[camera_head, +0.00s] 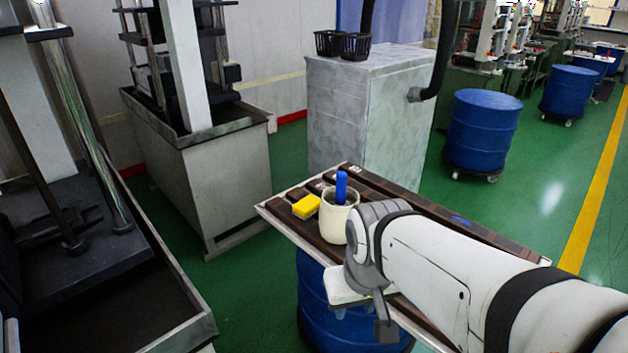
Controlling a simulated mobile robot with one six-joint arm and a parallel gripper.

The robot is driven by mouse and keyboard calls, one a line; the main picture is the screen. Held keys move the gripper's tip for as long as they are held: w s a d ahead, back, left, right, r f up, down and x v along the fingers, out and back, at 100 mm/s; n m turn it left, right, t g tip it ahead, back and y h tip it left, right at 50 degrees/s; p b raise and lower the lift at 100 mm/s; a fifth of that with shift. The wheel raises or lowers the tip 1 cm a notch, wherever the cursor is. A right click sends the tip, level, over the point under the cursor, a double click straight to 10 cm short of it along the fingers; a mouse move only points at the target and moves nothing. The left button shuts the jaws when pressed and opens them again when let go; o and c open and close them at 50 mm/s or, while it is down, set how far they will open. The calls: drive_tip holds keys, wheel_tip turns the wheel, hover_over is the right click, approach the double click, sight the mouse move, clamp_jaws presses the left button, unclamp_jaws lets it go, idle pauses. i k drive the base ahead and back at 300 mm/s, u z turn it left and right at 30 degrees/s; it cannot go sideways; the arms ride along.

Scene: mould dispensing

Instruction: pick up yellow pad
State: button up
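The yellow pad (306,206) lies on the dark slatted board (470,237), near its left corner. A cream cup (338,222) stands upright just right of the pad, with a blue handle (341,187) sticking up from it. My white arm reaches in from the lower right over the board. Its wrist is in front of and to the right of the cup, apart from the pad. A dark part at the arm's end, seemingly my gripper (385,328), hangs low by the board's front edge. Its fingers cannot be made out.
A blue barrel (340,305) is under the board. A grey marbled cabinet (365,110) with black baskets (342,45) stands behind. Machines stand at the left, one with a dark tray (140,300). Blue drums (483,135) stand at the right on open green floor.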

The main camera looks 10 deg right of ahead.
sight(309, 205)
drive_tip(key=i, duration=1)
drive_tip(key=z, duration=0.1)
